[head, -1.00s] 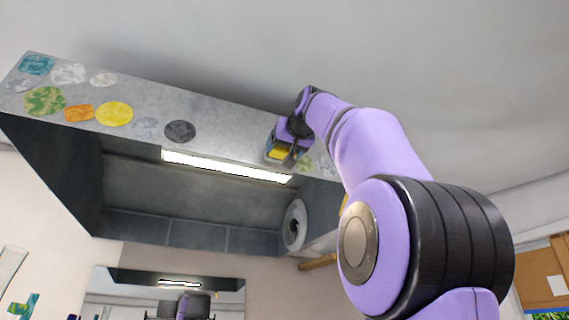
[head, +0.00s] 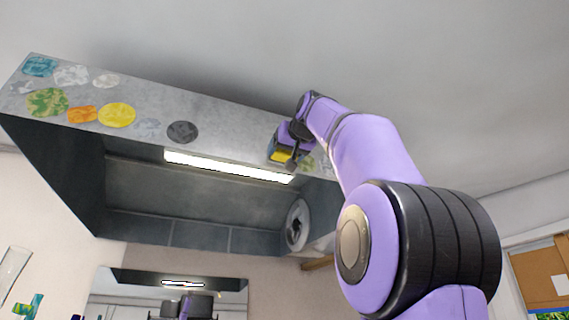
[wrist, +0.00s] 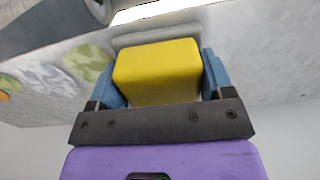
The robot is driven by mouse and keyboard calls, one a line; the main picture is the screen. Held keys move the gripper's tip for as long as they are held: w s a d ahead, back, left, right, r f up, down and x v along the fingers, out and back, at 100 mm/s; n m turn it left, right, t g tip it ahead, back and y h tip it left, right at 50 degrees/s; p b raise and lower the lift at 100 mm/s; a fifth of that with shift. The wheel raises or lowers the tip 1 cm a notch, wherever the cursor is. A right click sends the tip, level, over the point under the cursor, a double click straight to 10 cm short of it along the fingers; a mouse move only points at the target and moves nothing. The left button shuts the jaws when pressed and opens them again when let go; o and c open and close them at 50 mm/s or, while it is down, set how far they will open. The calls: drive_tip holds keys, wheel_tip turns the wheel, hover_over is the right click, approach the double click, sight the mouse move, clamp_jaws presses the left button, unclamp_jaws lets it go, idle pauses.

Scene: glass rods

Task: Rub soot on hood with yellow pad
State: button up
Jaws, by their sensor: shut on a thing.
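My gripper (head: 284,155) is shut on the yellow pad (head: 281,156), high up at the right part of the hood's (head: 235,128) grey front face. In the wrist view the yellow pad (wrist: 157,72) sits between the two blue fingers, with a grey layer on its far side. The pad is close to the hood face; I cannot tell whether it touches. A dark grey round patch (head: 183,132), which looks like soot, is on the hood face to the left of my gripper. What lies behind the pad is hidden.
Colourful patches, such as a yellow one (head: 117,115) and a green one (head: 47,101), are on the hood's left part. Greenish patches also show beside the pad in the wrist view (wrist: 88,62). A lit strip (head: 228,166) runs along the hood's underside. The ceiling is close above.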

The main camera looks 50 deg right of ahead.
drive_tip(key=shift+s+d, duration=0.5)
drive_tip(key=shift+d, duration=0.25)
drive_tip(key=shift+s+d, duration=0.5)
drive_tip(key=shift+d, duration=0.2)
drive_tip(key=shift+w, duration=0.1)
drive_tip(key=shift+w+a, duration=0.6)
drive_tip(key=shift+a, duration=0.2)
drive_tip(key=shift+w+a, duration=0.6)
drive_tip(key=shift+a, duration=0.15)
drive_tip(key=v, duration=0.6)
drive_tip(key=shift+v, duration=1.5)
